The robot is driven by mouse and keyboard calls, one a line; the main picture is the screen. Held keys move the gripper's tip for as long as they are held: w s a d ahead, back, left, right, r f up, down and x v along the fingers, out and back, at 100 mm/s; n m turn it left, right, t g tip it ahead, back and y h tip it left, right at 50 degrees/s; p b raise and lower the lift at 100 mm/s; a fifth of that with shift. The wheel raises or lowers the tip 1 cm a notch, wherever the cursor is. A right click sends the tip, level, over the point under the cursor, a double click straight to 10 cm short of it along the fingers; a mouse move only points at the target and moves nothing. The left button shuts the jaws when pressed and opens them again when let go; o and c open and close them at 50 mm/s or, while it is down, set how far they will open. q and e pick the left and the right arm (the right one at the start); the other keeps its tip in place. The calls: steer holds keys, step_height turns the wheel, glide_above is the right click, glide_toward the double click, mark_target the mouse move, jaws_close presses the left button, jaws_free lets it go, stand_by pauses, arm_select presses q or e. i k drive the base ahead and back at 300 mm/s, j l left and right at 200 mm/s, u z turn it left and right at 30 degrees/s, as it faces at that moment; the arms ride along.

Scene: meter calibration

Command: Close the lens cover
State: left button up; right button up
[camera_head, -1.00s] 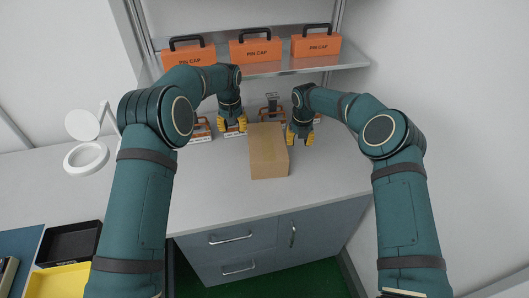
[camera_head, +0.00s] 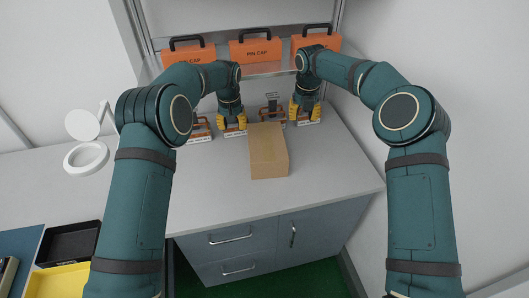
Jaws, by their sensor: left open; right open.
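Several small labelled devices stand in a row at the back of the counter, below the shelf. One device (camera_head: 198,131) is left of my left gripper, and a dark-and-brown one (camera_head: 271,112) stands behind the box between my grippers. The labels are too small to read surely, and I cannot tell which part is the lens cover. My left gripper (camera_head: 234,127) is open, pointing down at the row just left of the box. My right gripper (camera_head: 304,113) is open, pointing down over the row's right end and partly hiding a device there. Contact cannot be told.
A tan box (camera_head: 268,158) stands on the grey counter (camera_head: 220,188) between and in front of my grippers. Orange PIN CAP cases (camera_head: 255,53) sit on the shelf above. A white round-headed stand (camera_head: 86,156) is at left. The counter's front is clear.

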mark_target(82, 125)
steer(key=k, duration=1)
